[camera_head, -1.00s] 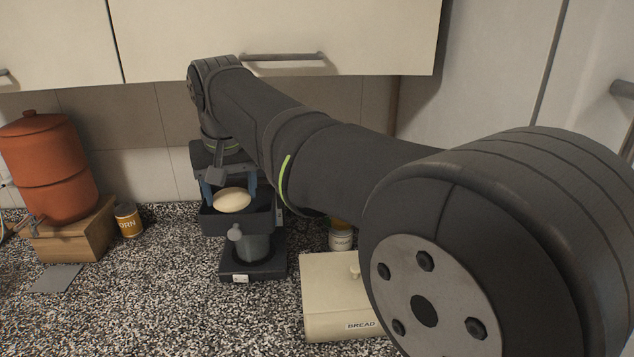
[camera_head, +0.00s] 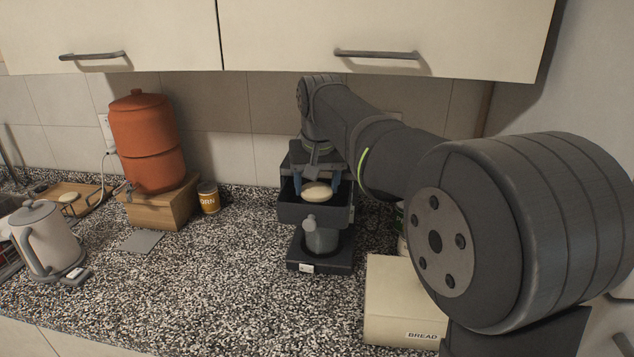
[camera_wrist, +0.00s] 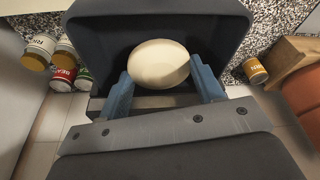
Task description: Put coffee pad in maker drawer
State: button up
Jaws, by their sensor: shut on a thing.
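The cream, round coffee pad (camera_head: 317,192) is between the blue fingers of my gripper (camera_head: 316,184), at the open drawer (camera_head: 312,213) of the dark coffee maker (camera_head: 330,263). In the wrist view, the pad (camera_wrist: 158,64) lies between the fingertips (camera_wrist: 163,78), with the dark drawer (camera_wrist: 100,32) around it. My gripper is shut on the pad. I cannot tell whether the pad touches the drawer floor. A grey cup (camera_head: 321,238) stands under the drawer. My arm hides part of the maker's right side.
A cream bread box (camera_head: 395,290) stands right of the maker, partly behind my arm. A corn can (camera_head: 209,198) and an orange pot (camera_head: 148,140) on a wooden stand are to the left. A similar pale pad (camera_head: 68,197) lies on a wooden tray.

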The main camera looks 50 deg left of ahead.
jog(key=shift+f, duration=0.55)
jog(key=o, duration=0.9)
jog(key=shift+o, duration=0.2)
jog(key=v, duration=1.3)
jog(key=shift+r, duration=0.2)
jog(key=shift+w+a+f, duration=0.1)
jog(key=shift+a+f, duration=0.05)
jog(key=x, duration=1.2)
jog(key=shift+f, duration=0.45)
jog(key=shift+r, duration=0.25)
